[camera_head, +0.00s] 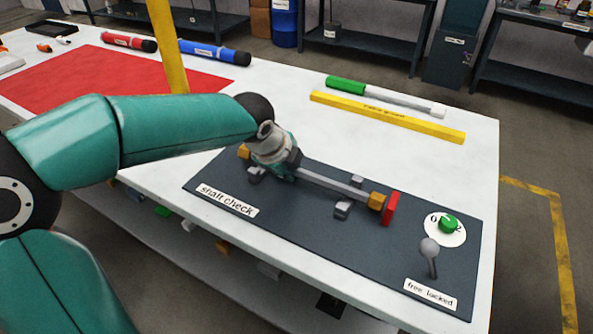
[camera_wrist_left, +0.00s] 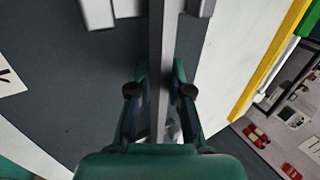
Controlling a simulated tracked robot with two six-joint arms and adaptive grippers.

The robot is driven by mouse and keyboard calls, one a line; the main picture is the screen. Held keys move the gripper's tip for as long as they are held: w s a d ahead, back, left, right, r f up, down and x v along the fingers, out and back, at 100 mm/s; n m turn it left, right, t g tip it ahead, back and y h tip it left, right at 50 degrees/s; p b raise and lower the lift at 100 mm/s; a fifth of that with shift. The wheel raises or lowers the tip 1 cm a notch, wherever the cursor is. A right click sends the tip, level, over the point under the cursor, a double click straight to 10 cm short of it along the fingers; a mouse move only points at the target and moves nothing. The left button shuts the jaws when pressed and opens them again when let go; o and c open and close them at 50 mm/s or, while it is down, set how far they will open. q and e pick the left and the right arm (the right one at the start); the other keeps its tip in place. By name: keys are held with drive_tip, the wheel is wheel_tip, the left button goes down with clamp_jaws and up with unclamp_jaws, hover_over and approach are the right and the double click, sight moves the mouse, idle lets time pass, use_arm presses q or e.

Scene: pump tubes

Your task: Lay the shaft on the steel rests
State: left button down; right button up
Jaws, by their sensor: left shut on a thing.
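The shaft (camera_head: 335,184) is a grey bar with orange-yellow ends, lying lengthwise above the dark "shaft check" board (camera_head: 300,215). My left gripper (camera_head: 286,172) is shut on the shaft nearer its far-left end. In the left wrist view the shaft (camera_wrist_left: 157,60) runs between both fingers (camera_wrist_left: 160,92). One steel rest (camera_head: 257,174) is beside the gripper, and another steel rest (camera_head: 343,210) is near the right end. I cannot tell whether the shaft touches them. A red block (camera_head: 390,208) stands at the shaft's right end. My right gripper is not in view.
A green knob (camera_head: 448,224) on a white dial and a grey lever (camera_head: 430,250) marked "free locked" sit on the board's right. A yellow bar (camera_head: 385,117) and a green-handled tool (camera_head: 385,95) lie behind. A red mat (camera_head: 100,82) is at the far left.

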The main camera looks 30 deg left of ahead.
use_arm(q)
drive_tip(key=shift+s+f, duration=0.1)
drive_tip(key=shift+f, duration=0.2)
drive_tip(key=shift+s+f, duration=0.15)
drive_tip(key=shift+f, duration=0.15)
drive_tip(key=shift+b, duration=0.3)
drive_tip(key=c, duration=1.2)
unclamp_jaws()
drive_tip(key=shift+f, duration=0.1)
drive_tip(key=shift+o, duration=1)
drive_tip(key=shift+w+f, duration=0.1)
drive_tip(key=shift+w, duration=0.15)
drive_tip(key=shift+s, duration=0.1)
drive_tip(key=shift+r, duration=0.2)
